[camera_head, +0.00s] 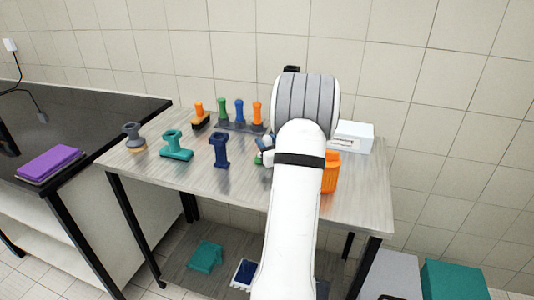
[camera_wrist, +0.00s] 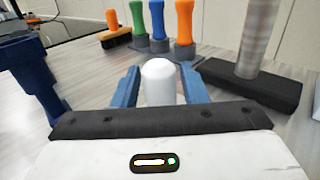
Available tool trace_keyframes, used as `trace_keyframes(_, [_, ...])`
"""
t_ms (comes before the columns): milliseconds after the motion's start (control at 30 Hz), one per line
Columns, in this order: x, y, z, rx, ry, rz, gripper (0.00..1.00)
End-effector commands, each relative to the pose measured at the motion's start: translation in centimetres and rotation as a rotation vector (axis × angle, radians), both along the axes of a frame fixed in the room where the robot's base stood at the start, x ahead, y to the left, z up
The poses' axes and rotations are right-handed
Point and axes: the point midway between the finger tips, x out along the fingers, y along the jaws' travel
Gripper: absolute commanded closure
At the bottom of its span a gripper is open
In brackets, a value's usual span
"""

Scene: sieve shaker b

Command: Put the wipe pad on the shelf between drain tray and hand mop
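My gripper (camera_wrist: 160,85) has its two blue fingers on either side of a white, round-topped handle in the wrist view. I cannot tell whether the fingers press on it. What the handle belongs to is hidden by my gripper, so I cannot confirm it is the wipe pad. In the head view my arm covers most of my gripper, over the table (camera_head: 205,187). The lower shelf (camera_head: 178,275) holds a teal item (camera_head: 205,256) and a white-edged blue item (camera_head: 244,273), apart from each other. I cannot tell surely which is drain tray or hand mop.
The table also holds a grey tool (camera_head: 132,137), a teal tool (camera_head: 177,146), a blue tool (camera_head: 220,150), an orange container (camera_head: 331,172) and a white box (camera_head: 353,137). A dark block with a grey post (camera_wrist: 250,85) stands close right of my gripper.

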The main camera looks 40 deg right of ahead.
Motion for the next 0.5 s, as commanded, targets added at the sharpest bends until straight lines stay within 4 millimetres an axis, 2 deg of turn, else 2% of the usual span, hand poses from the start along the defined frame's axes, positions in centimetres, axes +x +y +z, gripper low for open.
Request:
trace_keyframes(67, [-0.03,-0.01,0.01,0.0,0.0,0.0,0.67])
trace_keyframes(400, [-0.06,-0.05,0.01,0.0,0.0,-0.001,0.95])
trace_keyframes(500, [-0.07,-0.05,0.04,0.0,-0.001,-0.001,0.99])
